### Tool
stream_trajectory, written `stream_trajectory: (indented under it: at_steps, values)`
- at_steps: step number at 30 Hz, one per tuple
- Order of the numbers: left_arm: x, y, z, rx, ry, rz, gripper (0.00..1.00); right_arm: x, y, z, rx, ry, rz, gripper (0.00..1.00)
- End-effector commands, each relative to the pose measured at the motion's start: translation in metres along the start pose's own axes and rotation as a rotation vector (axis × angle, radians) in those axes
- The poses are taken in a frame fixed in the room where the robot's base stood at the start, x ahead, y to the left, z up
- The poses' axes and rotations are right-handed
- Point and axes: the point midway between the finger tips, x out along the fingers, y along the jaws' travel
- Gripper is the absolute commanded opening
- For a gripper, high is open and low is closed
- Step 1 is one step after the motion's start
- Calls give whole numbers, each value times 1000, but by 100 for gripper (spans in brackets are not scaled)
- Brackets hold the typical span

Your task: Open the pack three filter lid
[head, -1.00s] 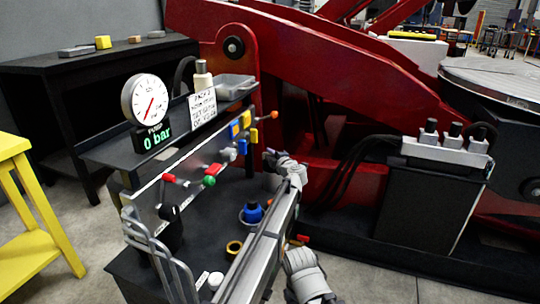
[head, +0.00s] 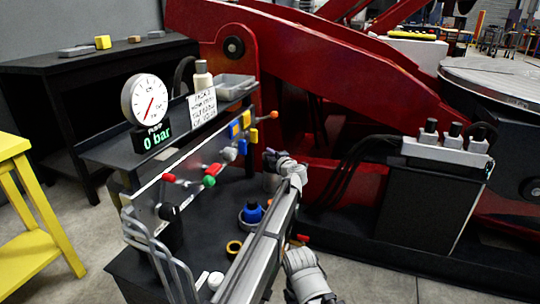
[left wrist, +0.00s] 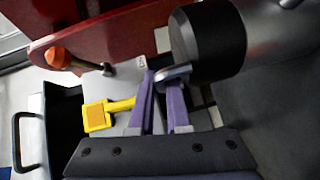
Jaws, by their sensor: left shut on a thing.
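A black round cap (left wrist: 208,42) on a silver cylinder (left wrist: 285,48) shows at the top of the left wrist view. It looks like the filter lid, though no number is readable on it. A small metal tab (left wrist: 172,74) sticks out from the cap. My left gripper (left wrist: 163,88) has its purple fingers shut on this tab. In the head view my left gripper (head: 273,158) is at the right end of the black bench, beside the red frame. My arm hides much of the filter there.
A yellow square-ended handle (left wrist: 98,115) is close beside my fingers, with an orange knob (left wrist: 57,57) farther off. The gauge (head: 150,100) display reads 0 bar.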

Motion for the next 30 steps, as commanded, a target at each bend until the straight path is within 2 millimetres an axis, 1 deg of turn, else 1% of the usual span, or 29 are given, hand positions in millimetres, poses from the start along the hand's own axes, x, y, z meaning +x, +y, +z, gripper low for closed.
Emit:
stream_trajectory:
  at_steps: [8, 14, 23, 30]
  values:
    - [0, 1, 0, -1, 2, -1, 0, -1, 0, 0, 0, 0, 0, 0]
    - [3, 8, 2, 0, 1, 0, 0, -7, 1, 0, -1, 0, 0, 0]
    - [12, 24, 12, 0, 1, 1, 0, -20, 2, 1, -4, 0, 0, 0]
    - [24, 38, 24, 0, 1, 1, 0, -30, 3, 2, -1, -1, 2, 0]
